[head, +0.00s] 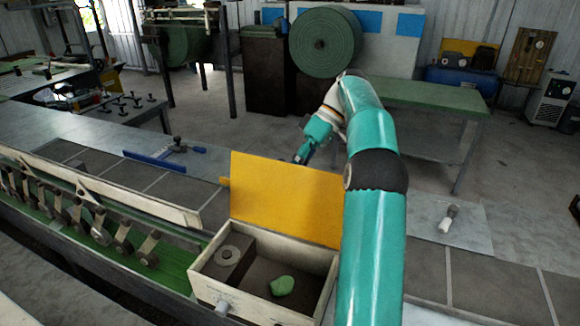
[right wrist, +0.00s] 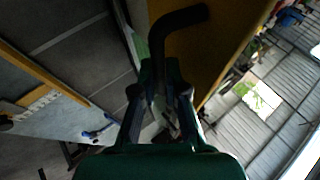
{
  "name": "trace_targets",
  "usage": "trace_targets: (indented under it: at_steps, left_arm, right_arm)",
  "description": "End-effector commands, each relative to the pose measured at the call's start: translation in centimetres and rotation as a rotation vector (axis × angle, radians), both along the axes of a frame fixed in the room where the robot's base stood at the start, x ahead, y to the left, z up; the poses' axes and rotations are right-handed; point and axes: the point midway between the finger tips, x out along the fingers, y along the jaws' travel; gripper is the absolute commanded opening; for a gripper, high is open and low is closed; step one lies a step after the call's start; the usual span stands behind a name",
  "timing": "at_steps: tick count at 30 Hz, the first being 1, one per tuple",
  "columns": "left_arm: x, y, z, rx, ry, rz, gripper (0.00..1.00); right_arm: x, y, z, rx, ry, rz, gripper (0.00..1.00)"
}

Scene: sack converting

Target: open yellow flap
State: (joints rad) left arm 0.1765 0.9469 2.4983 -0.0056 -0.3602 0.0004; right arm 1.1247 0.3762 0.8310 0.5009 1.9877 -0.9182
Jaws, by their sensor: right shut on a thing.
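The yellow flap (head: 280,195) stands up, leaning slightly back, along the far side of an open cream box (head: 262,304). My right arm reaches over the right part of the box, and my right gripper (head: 303,155) is at the flap's top edge, partly hidden. In the right wrist view the gripper (right wrist: 160,95) is shut on a dark bent handle (right wrist: 180,17) beside the yellow flap (right wrist: 215,45). Inside the box are a dark block with a round ring (head: 229,254) and a green lump (head: 282,286). My left gripper is not in view.
A grey bench with dark panels (head: 490,285) runs behind and beside the box. A blue clamp (head: 160,160) lies on it to the left, and a small white-tipped tool (head: 447,217) lies right. Green machinery with several rollers (head: 100,225) is at left.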

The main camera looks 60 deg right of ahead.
Motion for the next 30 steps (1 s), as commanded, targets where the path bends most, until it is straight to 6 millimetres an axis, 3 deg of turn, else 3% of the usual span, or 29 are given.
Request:
trace_targets:
  at_steps: [10,11,15,30]
  left_arm:
    - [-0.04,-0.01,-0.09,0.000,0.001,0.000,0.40]
    - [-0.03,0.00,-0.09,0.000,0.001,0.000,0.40]
    - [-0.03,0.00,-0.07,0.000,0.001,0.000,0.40]
    - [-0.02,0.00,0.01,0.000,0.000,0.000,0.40]
  right_arm:
    - [0.22,0.25,-0.65,0.018,0.014,0.015,0.00]
    - [0.24,0.25,-0.63,0.018,0.014,0.015,0.13]
    - [0.30,0.24,-0.50,0.015,0.010,0.013,0.36]
    - [0.33,0.22,-0.26,0.011,0.008,0.012,0.37]
